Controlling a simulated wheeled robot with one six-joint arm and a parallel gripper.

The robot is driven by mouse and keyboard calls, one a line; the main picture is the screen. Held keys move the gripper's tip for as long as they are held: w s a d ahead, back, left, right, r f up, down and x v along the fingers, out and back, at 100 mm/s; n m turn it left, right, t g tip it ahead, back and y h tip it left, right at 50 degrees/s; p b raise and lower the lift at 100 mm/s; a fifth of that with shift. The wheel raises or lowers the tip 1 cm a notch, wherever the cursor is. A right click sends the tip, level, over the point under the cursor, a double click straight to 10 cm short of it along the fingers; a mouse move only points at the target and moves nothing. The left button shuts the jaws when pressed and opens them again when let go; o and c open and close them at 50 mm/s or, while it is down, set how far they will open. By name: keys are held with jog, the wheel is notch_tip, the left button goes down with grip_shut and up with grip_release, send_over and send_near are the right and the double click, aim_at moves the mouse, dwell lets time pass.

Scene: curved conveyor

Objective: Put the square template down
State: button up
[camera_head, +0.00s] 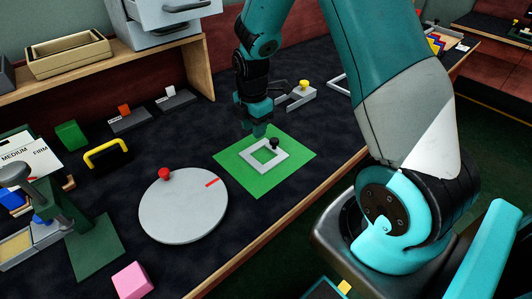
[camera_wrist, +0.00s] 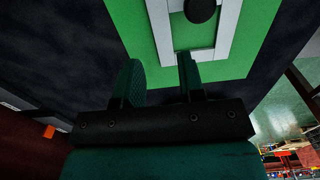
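The square template is a pale grey square frame (camera_head: 280,157) with a black knob (camera_head: 274,143) on one side. It appears to lie flat on a green square mat (camera_head: 239,173). In the wrist view, the frame (camera_wrist: 229,20) and the dark knob (camera_wrist: 200,10) show at the top, with the mat (camera_wrist: 265,18) around them. My gripper (camera_head: 259,132) points down at the frame's far left corner. In the wrist view, its two fingers (camera_wrist: 160,76) stand apart, with the frame's corner seen between them. I see a gap beside the frame, but cannot tell how high the fingertips are above the mat.
A round grey disc (camera_head: 185,207) with a red knob lies left of the mat. A grey fixture with a yellow knob (camera_head: 304,84) stands behind it. A yellow handle (camera_head: 107,152), a green block (camera_head: 71,135) and a pink block (camera_head: 132,281) are further left. The table's wooden edge runs close in front.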

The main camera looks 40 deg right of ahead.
aim_at(256, 146)
notch_tip(256, 146, down, 5)
jog(key=shift+s+d+f, duration=0.1)
jog(key=shift+s+f, duration=0.05)
jog(key=shift+f, duration=0.05)
grip_shut()
jog(key=shift+r, duration=0.15)
